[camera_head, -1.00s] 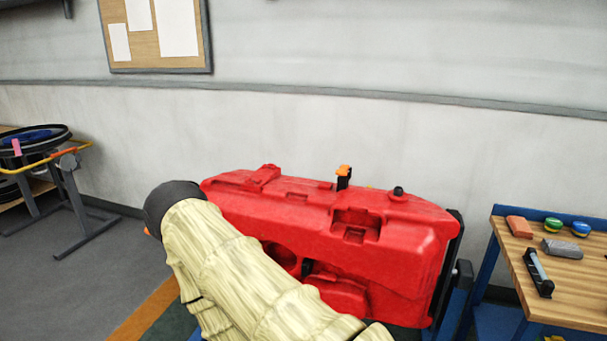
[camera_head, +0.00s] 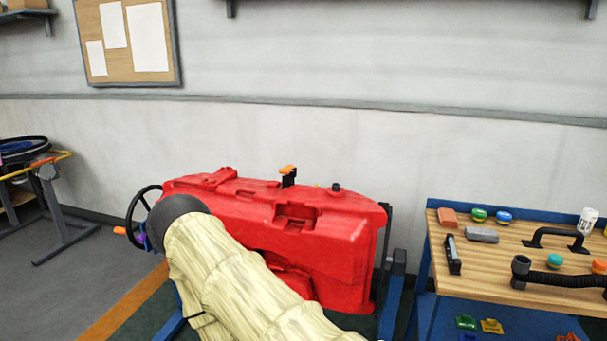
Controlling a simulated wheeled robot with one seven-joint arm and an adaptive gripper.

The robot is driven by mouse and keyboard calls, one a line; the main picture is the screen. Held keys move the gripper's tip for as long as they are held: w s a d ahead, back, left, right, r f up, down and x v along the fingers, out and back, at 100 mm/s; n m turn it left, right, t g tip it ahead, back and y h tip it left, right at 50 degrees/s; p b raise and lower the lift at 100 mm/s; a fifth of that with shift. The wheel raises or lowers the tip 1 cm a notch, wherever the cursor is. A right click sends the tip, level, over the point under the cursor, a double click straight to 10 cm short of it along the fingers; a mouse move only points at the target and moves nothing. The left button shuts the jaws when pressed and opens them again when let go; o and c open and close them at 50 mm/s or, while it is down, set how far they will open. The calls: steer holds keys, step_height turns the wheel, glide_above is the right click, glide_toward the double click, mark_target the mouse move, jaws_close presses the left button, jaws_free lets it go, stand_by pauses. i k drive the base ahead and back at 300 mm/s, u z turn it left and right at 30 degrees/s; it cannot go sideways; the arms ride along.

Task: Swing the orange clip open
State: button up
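A small orange clip (camera_head: 287,169) sits on top of a black upright post (camera_head: 289,180) at the back top edge of the red tank (camera_head: 330,240). The clip lies about level, and whether it is latched cannot be told. My arm, in a cream sleeve with a dark rounded joint, crosses in front of the tank's left part and hides some of it. My gripper is not visible in this view.
A black handwheel (camera_head: 140,215) with an orange handle (camera_head: 120,230) stands at the tank's left. A wooden-topped blue bench (camera_head: 500,270) with hoses, a brush and coloured knobs is at right. Above the tank is clear up to the wall.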

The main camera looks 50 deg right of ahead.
mark_target(286, 171)
steer(key=z, duration=1)
steer(key=i, duration=0.15)
steer(key=u, duration=0.05)
